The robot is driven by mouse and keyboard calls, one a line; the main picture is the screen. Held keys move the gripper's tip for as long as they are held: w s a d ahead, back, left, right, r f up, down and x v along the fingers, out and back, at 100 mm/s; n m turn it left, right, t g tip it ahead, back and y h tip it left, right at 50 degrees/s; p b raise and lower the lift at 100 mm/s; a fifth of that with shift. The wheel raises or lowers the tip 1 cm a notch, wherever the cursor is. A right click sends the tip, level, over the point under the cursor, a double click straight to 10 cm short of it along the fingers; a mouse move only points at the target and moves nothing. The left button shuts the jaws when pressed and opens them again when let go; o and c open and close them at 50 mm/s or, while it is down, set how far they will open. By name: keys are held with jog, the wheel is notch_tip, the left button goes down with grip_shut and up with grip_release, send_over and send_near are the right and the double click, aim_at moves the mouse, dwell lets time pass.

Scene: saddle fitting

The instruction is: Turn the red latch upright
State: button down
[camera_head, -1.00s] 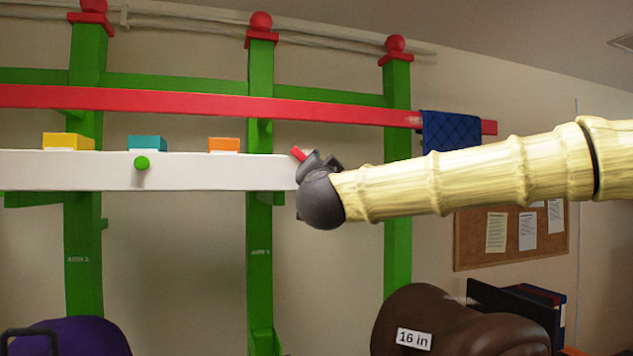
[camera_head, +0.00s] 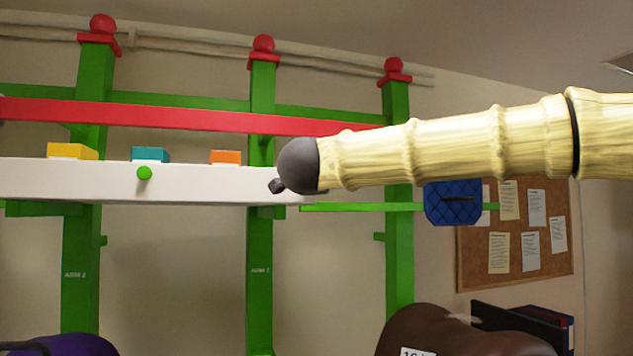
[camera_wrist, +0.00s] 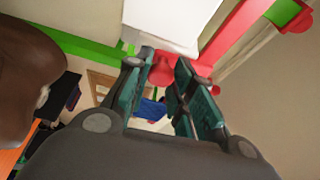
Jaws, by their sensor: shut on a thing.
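In the wrist view the red latch (camera_wrist: 162,71) shows between the teal-padded fingers of my gripper (camera_wrist: 163,64), which is shut on it. The latch is at the end of the white beam (camera_wrist: 178,22). In the head view my gripper (camera_head: 277,186) is in front of the right end of the white beam (camera_head: 210,187). The latch is hidden there behind my gripper and wrist, and I cannot tell its exact tilt.
Yellow (camera_head: 72,151), teal (camera_head: 150,154) and orange (camera_head: 225,156) blocks sit on the beam, with a green knob (camera_head: 144,173) on its front. A blue pad (camera_head: 453,203) hangs at the right. A brown saddle (camera_head: 450,332) is below.

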jog(key=shift+m, duration=0.4)
jog(key=c, duration=1.2)
grip_release()
jog(key=shift+d, duration=0.1)
jog(key=shift+c, duration=0.2)
jog(key=shift+s, duration=0.1)
jog(key=s, duration=1.1)
jog(key=shift+s+a, duration=0.4)
jog(key=shift+a, duration=0.05)
